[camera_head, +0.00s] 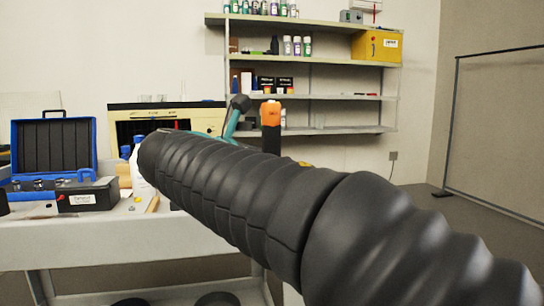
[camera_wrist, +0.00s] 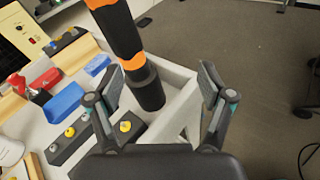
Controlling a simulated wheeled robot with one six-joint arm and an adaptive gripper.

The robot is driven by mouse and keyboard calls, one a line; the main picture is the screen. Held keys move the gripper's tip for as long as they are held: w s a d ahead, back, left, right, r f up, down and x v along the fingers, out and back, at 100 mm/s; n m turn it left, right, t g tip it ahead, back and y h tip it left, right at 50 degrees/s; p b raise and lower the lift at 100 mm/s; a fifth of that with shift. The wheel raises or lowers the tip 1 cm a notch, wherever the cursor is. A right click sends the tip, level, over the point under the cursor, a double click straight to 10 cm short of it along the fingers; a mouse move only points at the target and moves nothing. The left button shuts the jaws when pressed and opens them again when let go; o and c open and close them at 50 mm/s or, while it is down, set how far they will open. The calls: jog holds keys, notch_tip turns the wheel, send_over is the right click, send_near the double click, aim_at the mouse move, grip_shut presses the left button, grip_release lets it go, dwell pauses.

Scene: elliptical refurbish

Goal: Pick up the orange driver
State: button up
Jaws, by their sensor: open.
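The orange driver (camera_wrist: 128,45) is a tall black shaft with orange bands. In the wrist view it stands at the corner of the white table (camera_wrist: 178,82), its lower end between my fingertips in the picture and nearer the left one. Its orange top also shows in the head view (camera_head: 270,114), just past my arm. My gripper (camera_wrist: 160,84) is open and empty, with its two fingers spread wide. I cannot tell how deep the driver sits between them. In the head view my arm hides most of the gripper; one finger with a teal part shows.
A dark holder with yellow and grey knobs (camera_wrist: 95,138), a blue block (camera_wrist: 63,102) and a red-handled tool (camera_wrist: 22,84) lie left of the driver. An open blue case (camera_head: 55,147) and a black box (camera_head: 89,196) sit on the table's left. Open floor lies right.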

aim_at(266, 133)
jog(key=a+r+n+t, duration=0.2)
jog(key=a+r, duration=0.1)
jog(key=a, duration=0.3)
jog(key=x, duration=0.7)
jog(key=shift+w+d+r+b, duration=0.1)
jog(key=shift+w+d+b, duration=0.15)
jog(key=shift+d+b, duration=0.15)
jog(key=shift+x, duration=3)
jog(key=shift+r, duration=0.15)
grip_shut()
jog(key=shift+r+p, duration=1.9)
jog(key=shift+r, duration=3.1)
